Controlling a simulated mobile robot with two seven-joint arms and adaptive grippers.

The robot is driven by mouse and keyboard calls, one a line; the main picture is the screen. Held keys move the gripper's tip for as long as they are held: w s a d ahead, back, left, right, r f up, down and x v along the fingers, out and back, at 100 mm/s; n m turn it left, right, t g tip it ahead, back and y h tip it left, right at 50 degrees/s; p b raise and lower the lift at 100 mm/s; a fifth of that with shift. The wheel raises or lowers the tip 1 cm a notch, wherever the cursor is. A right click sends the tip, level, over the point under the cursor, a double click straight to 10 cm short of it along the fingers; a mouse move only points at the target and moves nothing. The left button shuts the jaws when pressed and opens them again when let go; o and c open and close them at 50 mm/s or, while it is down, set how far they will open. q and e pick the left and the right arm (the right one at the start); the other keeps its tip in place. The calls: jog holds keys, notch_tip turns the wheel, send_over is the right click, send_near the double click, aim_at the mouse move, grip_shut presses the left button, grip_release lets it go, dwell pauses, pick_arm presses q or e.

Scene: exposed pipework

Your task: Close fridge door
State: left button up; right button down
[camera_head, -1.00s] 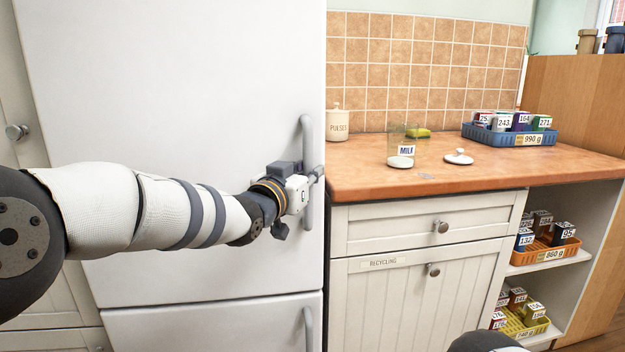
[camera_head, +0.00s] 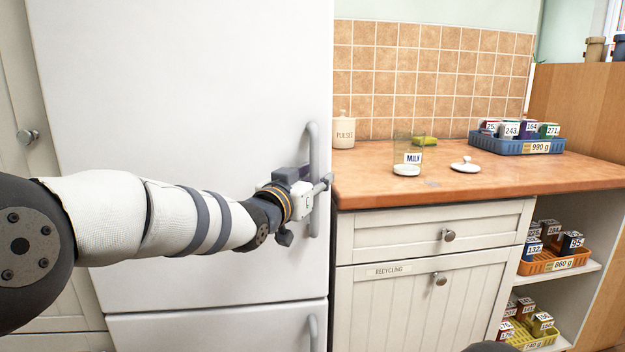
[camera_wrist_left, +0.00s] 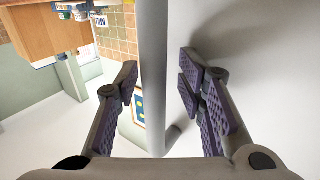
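The white fridge door (camera_head: 200,90) fills the left half of the head view. Its right edge lies against the line of the counter, and I see no gap there; it looks shut or nearly so. A vertical grey handle (camera_head: 313,145) runs along that edge. My left gripper (camera_head: 325,183) is at the handle's middle. In the left wrist view the handle bar (camera_wrist_left: 153,60) stands between the fingers of my left gripper (camera_wrist_left: 158,82), which are apart, with a small gap on each side. My right gripper is not in view.
A lower fridge door (camera_head: 220,325) with its own handle is below. Right of the fridge is a wooden counter (camera_head: 440,185) with a glass jar (camera_head: 408,150), a lid (camera_head: 465,166) and a blue basket (camera_head: 510,146). A cabinet (camera_head: 400,310) stands beneath.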

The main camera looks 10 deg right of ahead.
pick_arm(q)
jog(key=shift+s, duration=0.1)
jog(key=v, duration=1.2)
